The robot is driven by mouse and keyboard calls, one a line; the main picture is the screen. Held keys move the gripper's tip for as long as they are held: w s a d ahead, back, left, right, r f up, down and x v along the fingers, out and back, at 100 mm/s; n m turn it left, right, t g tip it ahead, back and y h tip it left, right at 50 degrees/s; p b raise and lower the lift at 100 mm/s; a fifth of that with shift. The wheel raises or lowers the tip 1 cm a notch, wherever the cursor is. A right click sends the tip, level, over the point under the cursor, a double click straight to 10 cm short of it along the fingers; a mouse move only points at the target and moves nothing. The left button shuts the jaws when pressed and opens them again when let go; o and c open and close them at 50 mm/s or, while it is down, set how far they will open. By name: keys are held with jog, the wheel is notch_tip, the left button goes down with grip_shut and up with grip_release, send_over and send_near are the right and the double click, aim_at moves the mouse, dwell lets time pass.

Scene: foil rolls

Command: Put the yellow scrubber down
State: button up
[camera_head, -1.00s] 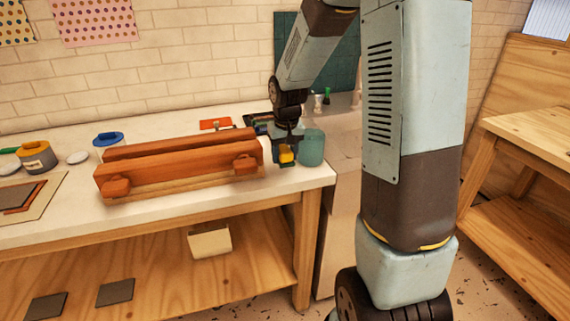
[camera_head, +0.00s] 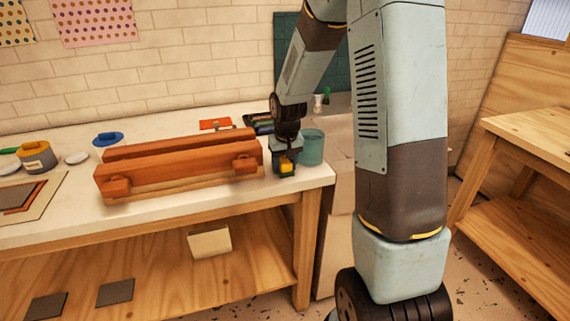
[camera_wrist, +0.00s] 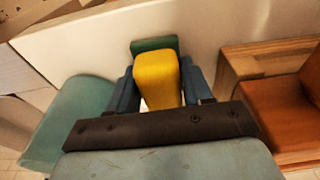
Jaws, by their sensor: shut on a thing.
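The yellow scrubber (camera_head: 286,167) is between the fingers of my gripper (camera_head: 285,171), at the right end of the white worktop. In the wrist view the yellow scrubber (camera_wrist: 157,78) has a green pad at its far end. The dark blue fingers of my gripper (camera_wrist: 160,88) close on both its sides. The scrubber is low over or on the worktop; I cannot tell whether it touches.
A teal cup (camera_head: 311,148) stands close behind and to the right of my gripper. A long orange-brown wooden piece (camera_head: 180,168) lies close to its left. The worktop (camera_head: 316,178) has a little bare room by its right front corner.

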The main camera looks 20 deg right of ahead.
aim_at(286, 162)
jog(key=shift+s+f, duration=0.2)
jog(key=shift+f, duration=0.15)
jog(key=o, duration=1)
jog(key=shift+r, duration=0.55)
jog(key=r, duration=0.7)
jog(key=s+r, duration=0.1)
jog(key=r, duration=0.3)
jog(key=shift+s, duration=0.1)
jog(key=s+r+t, duration=0.2)
jog(key=s+r, duration=0.4)
jog(key=s, duration=0.7)
jog(key=s+r+t, duration=0.1)
jog(key=s+r, duration=0.6)
jog(key=s, duration=0.6)
jog(key=shift+s+t, duration=0.15)
jog(key=shift+t, duration=0.25)
jog(key=shift+d, duration=0.1)
